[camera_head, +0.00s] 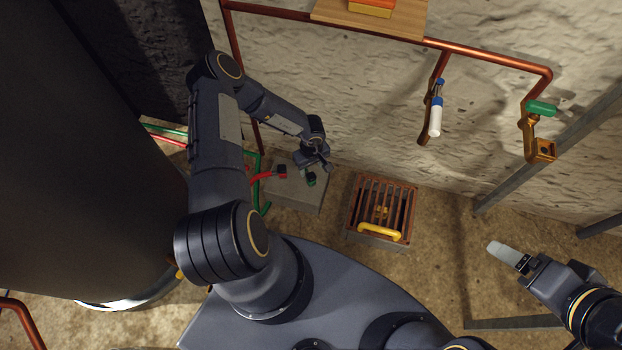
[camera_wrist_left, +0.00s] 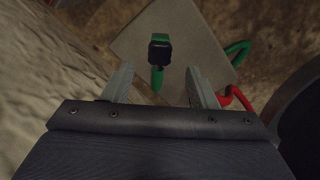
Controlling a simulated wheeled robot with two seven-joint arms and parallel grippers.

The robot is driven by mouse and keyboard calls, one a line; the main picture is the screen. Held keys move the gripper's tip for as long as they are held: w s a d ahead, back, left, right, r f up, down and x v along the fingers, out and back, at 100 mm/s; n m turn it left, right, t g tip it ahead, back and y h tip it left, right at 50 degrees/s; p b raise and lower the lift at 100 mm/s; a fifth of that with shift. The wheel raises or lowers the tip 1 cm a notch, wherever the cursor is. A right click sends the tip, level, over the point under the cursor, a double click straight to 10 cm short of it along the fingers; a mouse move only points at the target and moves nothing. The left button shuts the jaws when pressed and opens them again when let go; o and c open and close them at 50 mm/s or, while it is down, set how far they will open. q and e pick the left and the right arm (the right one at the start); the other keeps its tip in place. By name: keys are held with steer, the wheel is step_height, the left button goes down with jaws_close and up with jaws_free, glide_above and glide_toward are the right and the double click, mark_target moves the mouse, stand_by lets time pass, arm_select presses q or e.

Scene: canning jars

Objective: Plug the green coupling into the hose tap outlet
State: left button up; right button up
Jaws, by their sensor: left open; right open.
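The green coupling (camera_head: 311,180), green with a dark end, rests on a grey slab (camera_head: 297,198) by the wall. In the left wrist view the coupling (camera_wrist_left: 158,76) shows between and beyond my open fingers, apart from them. My left gripper (camera_head: 326,166) is open and empty above the slab, close beside the coupling in the head view. My right gripper (camera_head: 504,252) is open and empty at the right, far from the coupling. A brass tap (camera_head: 530,128) with a green handle (camera_head: 541,108) hangs from the copper pipe at the upper right; its outlet (camera_head: 543,151) is at the bottom.
A red hose end (camera_head: 270,175) lies on the slab left of the coupling. A floor grate (camera_head: 381,205) with a yellow handle (camera_head: 380,232) is right of the slab. A second fitting with a white part (camera_head: 436,121) hangs mid-wall. A wooden shelf (camera_head: 372,22) is above.

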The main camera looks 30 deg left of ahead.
mark_target(311, 175)
arm_select(q)
step_height(311, 175, down, 3)
steer(key=shift+b, duration=0.6)
step_height(311, 175, down, 5)
steer(key=shift+w+a+r+b, duration=0.1)
steer(key=shift+a+b, duration=0.05)
steer(key=shift+b, duration=1.1)
jaws_close()
step_height(311, 175, up, 10)
steer(key=p, duration=0.4)
